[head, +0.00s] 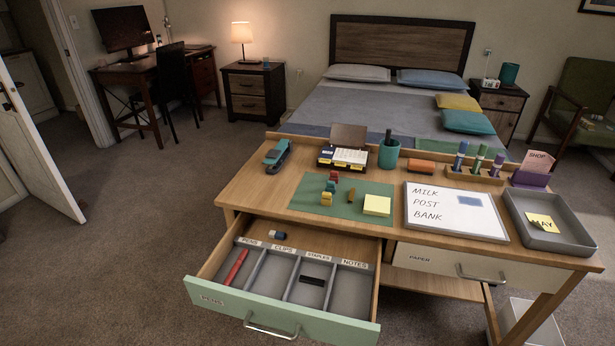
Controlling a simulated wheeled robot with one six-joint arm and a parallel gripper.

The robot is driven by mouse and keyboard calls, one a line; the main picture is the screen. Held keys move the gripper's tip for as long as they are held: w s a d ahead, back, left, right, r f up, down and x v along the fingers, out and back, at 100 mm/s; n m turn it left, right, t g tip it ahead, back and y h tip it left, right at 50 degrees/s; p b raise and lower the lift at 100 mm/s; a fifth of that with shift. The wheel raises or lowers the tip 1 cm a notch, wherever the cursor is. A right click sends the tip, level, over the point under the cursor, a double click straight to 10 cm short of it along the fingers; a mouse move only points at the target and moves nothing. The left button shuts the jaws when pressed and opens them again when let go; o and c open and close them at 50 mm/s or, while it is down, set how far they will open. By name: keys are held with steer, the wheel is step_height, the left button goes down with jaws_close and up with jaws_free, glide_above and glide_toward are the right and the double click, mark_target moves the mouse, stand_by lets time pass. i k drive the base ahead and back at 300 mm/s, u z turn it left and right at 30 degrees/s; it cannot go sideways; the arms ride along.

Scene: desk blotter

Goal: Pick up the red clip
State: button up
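A small red clip (334,177) appears to be at the far end of a short row of clips on the green blotter (300,197), left of centre on the desk. A green clip (330,187) and a yellow clip (326,199) are close in front of it. They are small here, and I cannot tell whether they touch. My gripper is not in view.
An open drawer (280,318) with labelled compartments juts out in front; a red pen (236,266) lies in it. Yellow notes (377,205), a whiteboard (455,208), a grey tray (575,244), a teal stapler (277,156) and a pen cup (389,154) surround the blotter.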

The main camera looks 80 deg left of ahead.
mark_target(333, 176)
steer(key=u, duration=0.8)
steer(key=i, duration=0.7)
steer(key=u, duration=1.2)
steer(key=i, duration=1.4)
steer(key=u, duration=0.2)
